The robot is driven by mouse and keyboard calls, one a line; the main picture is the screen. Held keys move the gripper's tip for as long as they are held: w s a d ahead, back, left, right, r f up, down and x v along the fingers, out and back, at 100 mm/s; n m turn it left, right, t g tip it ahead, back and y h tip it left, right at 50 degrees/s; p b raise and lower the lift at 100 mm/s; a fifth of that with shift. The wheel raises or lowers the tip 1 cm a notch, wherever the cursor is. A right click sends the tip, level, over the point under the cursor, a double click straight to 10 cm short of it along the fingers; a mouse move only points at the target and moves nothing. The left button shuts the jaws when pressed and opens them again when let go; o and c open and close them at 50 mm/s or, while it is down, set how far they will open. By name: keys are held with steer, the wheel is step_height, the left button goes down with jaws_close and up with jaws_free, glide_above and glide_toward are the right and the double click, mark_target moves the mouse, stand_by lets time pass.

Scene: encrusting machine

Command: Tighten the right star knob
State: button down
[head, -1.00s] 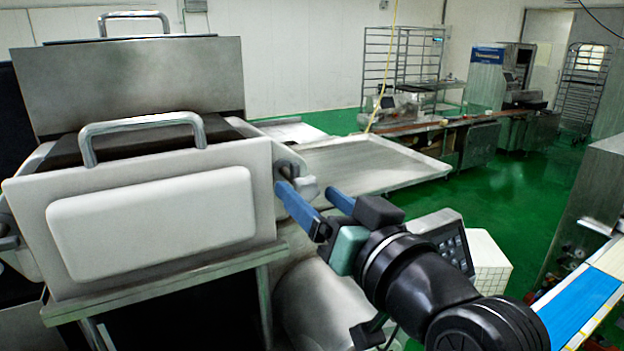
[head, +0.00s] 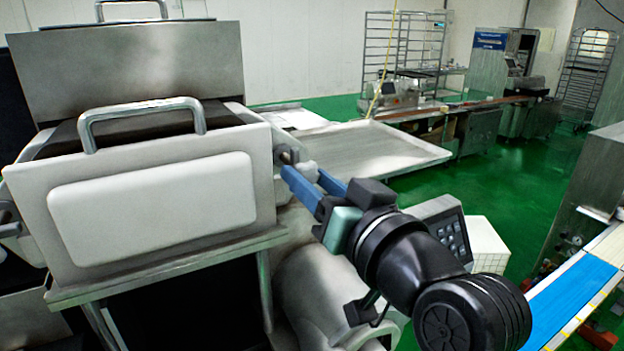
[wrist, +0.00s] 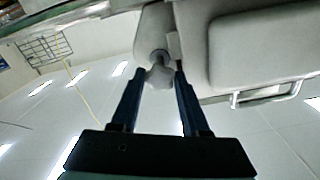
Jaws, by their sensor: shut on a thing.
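The right star knob (head: 308,169) is a small grey lobed knob at the right edge of the machine's pale front cover. In the wrist view the knob (wrist: 159,76) sits between the tips of my two blue fingers. My gripper (head: 303,172) is shut on it, reaching in from the right. In the wrist view my gripper (wrist: 160,75) has a finger on each side of the knob. In the head view the fingers partly hide the knob.
The front cover (head: 150,205) has a metal handle (head: 140,108) on top. Another dark knob (head: 8,222) shows at its left edge. A metal tray (head: 385,147) lies behind my gripper. A keypad panel (head: 450,235) stands close to my wrist.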

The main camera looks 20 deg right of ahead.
steer(key=shift+b, duration=0.3)
steer(key=shift+n+b, duration=7.25)
steer(key=shift+n, duration=1.05)
steer(key=shift+c, duration=2)
jaws_free()
steer(key=shift+s, duration=0.1)
